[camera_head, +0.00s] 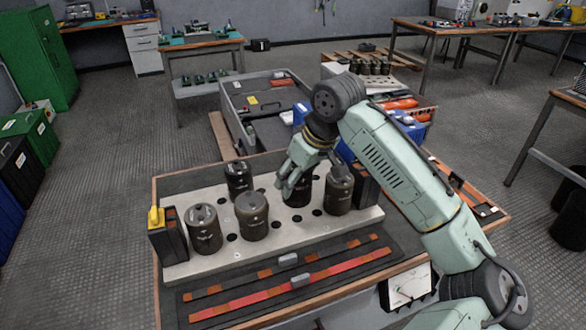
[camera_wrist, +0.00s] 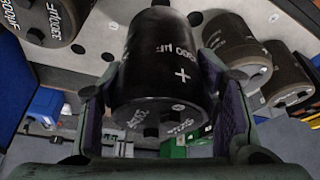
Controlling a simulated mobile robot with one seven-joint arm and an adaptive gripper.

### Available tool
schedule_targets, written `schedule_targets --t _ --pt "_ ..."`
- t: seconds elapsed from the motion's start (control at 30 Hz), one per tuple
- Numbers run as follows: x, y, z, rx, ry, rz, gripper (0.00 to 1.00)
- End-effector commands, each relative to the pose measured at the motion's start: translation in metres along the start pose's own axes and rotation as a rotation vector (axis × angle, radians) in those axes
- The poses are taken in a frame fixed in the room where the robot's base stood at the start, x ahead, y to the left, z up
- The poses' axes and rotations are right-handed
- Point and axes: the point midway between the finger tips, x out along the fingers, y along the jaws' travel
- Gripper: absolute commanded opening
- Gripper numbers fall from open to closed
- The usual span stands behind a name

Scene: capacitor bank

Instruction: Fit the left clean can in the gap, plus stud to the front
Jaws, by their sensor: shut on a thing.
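My gripper (camera_head: 294,178) is shut on a black can (camera_wrist: 160,55) above the back right part of the light, holed board (camera_head: 285,235). In the wrist view, the fingers (camera_wrist: 160,85) lie on both sides of the can. White lettering and a plus mark show on its side, with a dark stud on its near end. The held can is partly hidden in the head view; I cannot tell whether it touches the board. Another black can (camera_head: 238,180) stands at the back left. Brownish cans stand at front left (camera_head: 204,230), front middle (camera_head: 252,217) and right (camera_head: 340,192).
A dark end block (camera_head: 170,238) with a yellow clamp (camera_head: 156,217) stands at the board's left end, another block (camera_head: 366,185) at its right. A grey case (camera_head: 262,105) and blue crate (camera_head: 415,128) are behind.

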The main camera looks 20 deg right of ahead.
Motion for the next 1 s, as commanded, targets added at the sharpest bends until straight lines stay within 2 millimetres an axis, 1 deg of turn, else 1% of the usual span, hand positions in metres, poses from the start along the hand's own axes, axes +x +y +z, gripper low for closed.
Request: schedule_targets --t 0.17,0.5,0.7,1.0 --pt "0.007 0.0 0.003 0.0 0.001 0.002 0.08" --pt "0.035 0.0 0.015 0.0 0.001 0.002 0.08" --pt "0.048 0.0 0.02 0.0 0.002 0.001 0.08" --pt "0.05 0.0 0.021 0.0 0.002 0.001 0.08"
